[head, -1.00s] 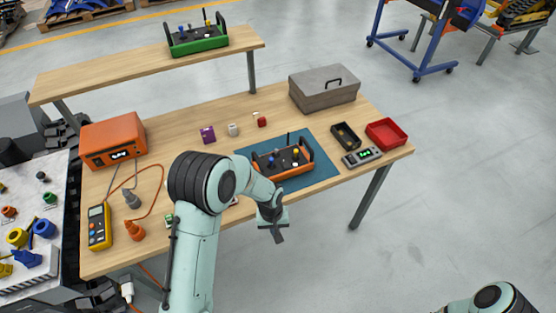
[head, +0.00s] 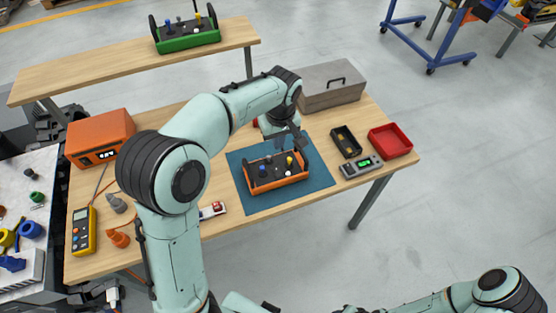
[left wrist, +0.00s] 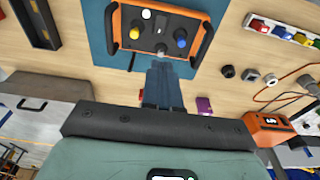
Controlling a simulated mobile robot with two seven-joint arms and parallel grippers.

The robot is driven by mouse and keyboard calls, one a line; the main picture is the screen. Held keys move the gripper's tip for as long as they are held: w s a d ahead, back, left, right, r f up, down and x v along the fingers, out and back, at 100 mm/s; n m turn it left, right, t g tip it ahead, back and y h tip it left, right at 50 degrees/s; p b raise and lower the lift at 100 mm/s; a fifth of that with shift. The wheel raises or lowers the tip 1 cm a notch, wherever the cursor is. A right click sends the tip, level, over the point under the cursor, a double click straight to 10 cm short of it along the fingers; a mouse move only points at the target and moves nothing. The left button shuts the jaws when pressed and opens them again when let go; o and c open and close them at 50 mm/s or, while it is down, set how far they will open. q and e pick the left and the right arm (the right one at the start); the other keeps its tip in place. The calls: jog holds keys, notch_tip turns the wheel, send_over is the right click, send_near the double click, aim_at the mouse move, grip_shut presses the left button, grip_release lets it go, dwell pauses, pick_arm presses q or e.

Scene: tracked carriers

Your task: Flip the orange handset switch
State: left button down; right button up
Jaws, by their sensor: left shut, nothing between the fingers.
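The orange handset (head: 259,188) lies on the blue mat (head: 318,176); its dark top carries a blue knob, a yellow knob and a white button. In the left wrist view the handset (left wrist: 117,28) also shows a small grey switch (left wrist: 160,48) at its edge nearest my fingers. My left gripper (head: 285,143) is shut and empty, over the handset's far side. In the left wrist view its fingertips (left wrist: 160,64) point at the switch, close to it; I cannot tell whether they touch. My right gripper is out of view; only part of that arm shows.
A green handset (head: 190,43) stands on the raised shelf. A grey case (head: 332,88), a black tray (head: 346,142), a red tray (head: 390,141) and a grey meter (head: 361,167) lie right of the mat. An orange box (head: 101,140) and a yellow multimeter (head: 83,232) are left.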

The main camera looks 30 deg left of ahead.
aim_at(276, 169)
pick_arm(q)
jog(key=f, duration=0.4)
jog(key=a+f, duration=0.1)
jog(key=f, duration=0.4)
jog(key=w+f, duration=0.1)
jog(key=f, duration=0.4)
jog(key=shift+w+a+b, duration=0.1)
jog(key=shift+a+b, duration=0.05)
jog(key=shift+b, duration=0.15)
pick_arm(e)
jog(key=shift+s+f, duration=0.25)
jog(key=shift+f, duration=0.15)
pick_arm(q)
jog(key=shift+f, duration=0.4)
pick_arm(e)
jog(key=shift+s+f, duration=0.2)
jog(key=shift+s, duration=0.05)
